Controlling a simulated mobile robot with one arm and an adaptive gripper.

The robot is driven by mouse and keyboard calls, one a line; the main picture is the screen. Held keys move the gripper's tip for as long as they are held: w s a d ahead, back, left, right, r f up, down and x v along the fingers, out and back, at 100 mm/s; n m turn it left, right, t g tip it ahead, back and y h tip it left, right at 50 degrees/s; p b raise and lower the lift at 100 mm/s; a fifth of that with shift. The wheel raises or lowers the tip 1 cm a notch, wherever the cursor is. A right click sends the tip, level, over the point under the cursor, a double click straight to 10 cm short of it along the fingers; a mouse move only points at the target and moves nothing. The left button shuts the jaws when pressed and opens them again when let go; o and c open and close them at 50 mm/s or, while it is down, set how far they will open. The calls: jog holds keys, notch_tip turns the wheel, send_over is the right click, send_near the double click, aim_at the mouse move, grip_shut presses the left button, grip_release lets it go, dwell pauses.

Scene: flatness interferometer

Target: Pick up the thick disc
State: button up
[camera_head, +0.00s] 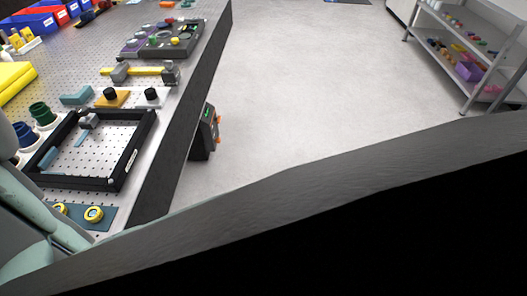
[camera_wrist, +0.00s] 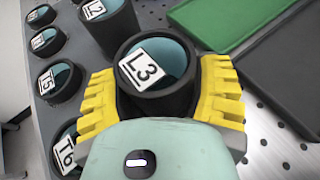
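In the wrist view, a thick dark round piece (camera_wrist: 160,98) with a teal top and a white "L3" label sits between the two yellow fingers of my gripper (camera_wrist: 158,95). The fingers flank it on both sides, close against its wall. I cannot tell whether they press on it or whether it is lifted. Another dark round piece labelled "L2" (camera_wrist: 112,32) stands just beyond it. Several lower round pieces, including "T5" (camera_wrist: 60,84) and "T6" (camera_wrist: 65,150), line the left. No label says "thick". My gripper is not visible in the head view.
A green panel (camera_wrist: 215,20) and a dark panel (camera_wrist: 290,65) lie right of the fingers above a perforated surface. In the head view, a black-framed tray (camera_head: 112,184) sits on the bench near its edge. Open floor (camera_head: 300,80) and a shelf rack (camera_head: 445,28) lie right.

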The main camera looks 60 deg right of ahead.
jog(key=c, duration=0.7)
jog(key=shift+c, duration=0.5)
jog(key=shift+r, duration=0.15)
